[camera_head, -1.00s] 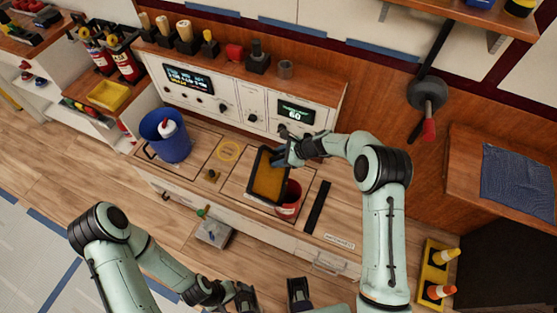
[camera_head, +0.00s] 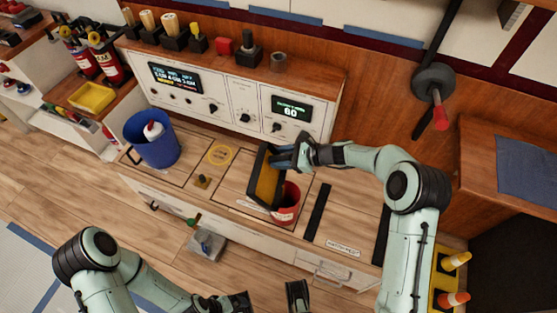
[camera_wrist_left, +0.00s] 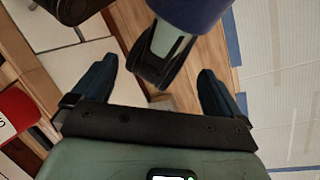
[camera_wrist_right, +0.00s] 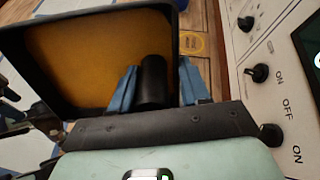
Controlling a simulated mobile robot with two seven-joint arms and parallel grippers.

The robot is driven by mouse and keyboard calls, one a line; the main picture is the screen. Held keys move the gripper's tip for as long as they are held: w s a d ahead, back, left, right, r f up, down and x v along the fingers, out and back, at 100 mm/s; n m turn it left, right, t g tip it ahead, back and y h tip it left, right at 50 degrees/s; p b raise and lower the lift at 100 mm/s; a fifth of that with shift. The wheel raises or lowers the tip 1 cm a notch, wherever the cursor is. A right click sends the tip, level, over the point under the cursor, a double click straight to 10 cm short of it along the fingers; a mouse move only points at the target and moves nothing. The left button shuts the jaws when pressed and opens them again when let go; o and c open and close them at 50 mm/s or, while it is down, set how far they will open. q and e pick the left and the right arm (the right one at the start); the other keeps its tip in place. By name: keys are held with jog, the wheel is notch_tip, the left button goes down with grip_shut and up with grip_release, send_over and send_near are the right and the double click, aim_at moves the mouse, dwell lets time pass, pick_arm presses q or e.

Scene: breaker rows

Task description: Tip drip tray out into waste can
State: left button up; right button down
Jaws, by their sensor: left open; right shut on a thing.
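The drip tray (camera_head: 267,178) is black with an orange-yellow inside. My right gripper (camera_head: 284,158) is shut on its black handle (camera_wrist_right: 153,80). The tray is steeply tilted, its lower edge by the mouth of a red can (camera_head: 286,207), which appears to be the waste can. The tray hides part of the can's opening, and I cannot see whether anything is pouring. The tray's inside (camera_wrist_right: 95,60) fills the upper left of the right wrist view. My left gripper (camera_head: 268,300) is open and empty at the bottom of the head view; its spread fingers (camera_wrist_left: 158,78) show in the left wrist view.
A blue bucket (camera_head: 152,150) holding a white bottle stands left on the counter. A control panel (camera_head: 225,105) rises behind. A black strip (camera_head: 317,212) lies right of the can. A grey box (camera_head: 206,246) juts from the counter front. The counter's front right is mostly clear.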

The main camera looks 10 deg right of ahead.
jog(key=shift+d, duration=0.15)
jog(key=shift+s+d+f+t+y+b, duration=0.1)
jog(key=shift+s+d+t+y+b, duration=0.2)
jog(key=shift+y+b, duration=0.9)
jog(key=shift+s+d+f+t+y+b, duration=0.15)
jog(key=shift+d+b, duration=0.1)
jog(key=shift+b, duration=0.45)
jog(key=shift+d+f+t+y+b, duration=0.15)
jog(key=shift+d+b, duration=0.1)
jog(key=shift+b, duration=0.45)
pick_arm(q)
jog(key=w+a+f+t+y+b, duration=0.1)
jog(key=w+a+f+t+b, duration=0.1)
jog(key=w+a+f, duration=0.3)
jog(key=shift+w+a+f+n+t+y, duration=0.25)
jog(key=shift+w+f+n+t, duration=0.2)
jog(key=shift+w+f, duration=1.8)
pick_arm(e)
jog(key=shift+s+d+t+y, duration=0.3)
jog(key=shift+d+t+y, duration=0.3)
jog(key=shift+y, duration=0.5)
pick_arm(q)
jog(key=shift+r, duration=0.1)
